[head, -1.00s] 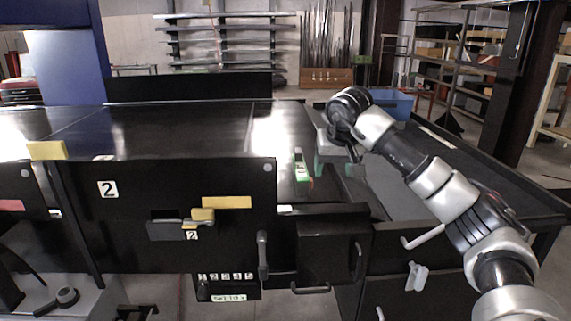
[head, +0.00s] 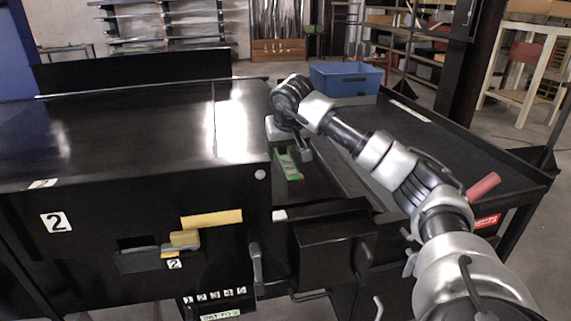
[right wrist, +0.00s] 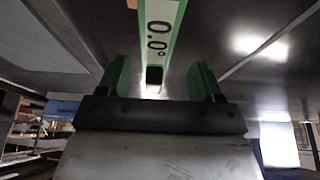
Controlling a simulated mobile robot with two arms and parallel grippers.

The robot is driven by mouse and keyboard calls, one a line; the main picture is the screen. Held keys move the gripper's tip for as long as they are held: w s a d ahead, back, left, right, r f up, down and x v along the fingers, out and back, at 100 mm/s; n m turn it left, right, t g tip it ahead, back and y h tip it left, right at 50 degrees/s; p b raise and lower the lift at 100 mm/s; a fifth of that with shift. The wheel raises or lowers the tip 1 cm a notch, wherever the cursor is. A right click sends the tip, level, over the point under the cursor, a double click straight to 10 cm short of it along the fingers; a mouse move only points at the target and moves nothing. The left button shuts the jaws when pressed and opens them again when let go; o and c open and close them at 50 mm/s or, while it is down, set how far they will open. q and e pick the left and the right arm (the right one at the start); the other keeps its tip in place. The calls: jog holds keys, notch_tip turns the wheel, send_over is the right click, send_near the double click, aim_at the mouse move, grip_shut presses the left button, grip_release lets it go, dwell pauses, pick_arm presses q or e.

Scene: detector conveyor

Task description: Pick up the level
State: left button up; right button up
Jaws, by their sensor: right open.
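In the right wrist view the gripper (right wrist: 160,80) is open, with one green-padded finger on each side of the level's line and a visible gap to each. My left gripper is out of view.
A blue bin (head: 345,80) stands at the back on the black side table (head: 440,140). A red cylinder (head: 484,186) is near that table's front edge. Yellow-marked latch parts (head: 184,240) are on the conveyor's front panel. The conveyor top left of the level is clear.

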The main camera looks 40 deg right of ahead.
aim_at(286, 161)
jog(key=x, duration=0.1)
jog(key=p+x, duration=0.1)
jog(key=x, duration=0.1)
jog(key=p+x, duration=0.1)
jog(key=shift+s+d+f, duration=0.2)
jog(key=shift+s+f, duration=0.05)
jog(key=shift+f, duration=0.25)
jog(key=shift+w+d+f+p, duration=0.1)
jog(key=shift+f+p, duration=0.2)
jog(key=shift+f, duration=0.05)
jog(key=shift+w+f, duration=0.2)
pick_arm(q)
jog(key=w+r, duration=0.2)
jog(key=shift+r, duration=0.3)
pick_arm(e)
grip_shut()
jog(key=shift+r, duration=0.1)
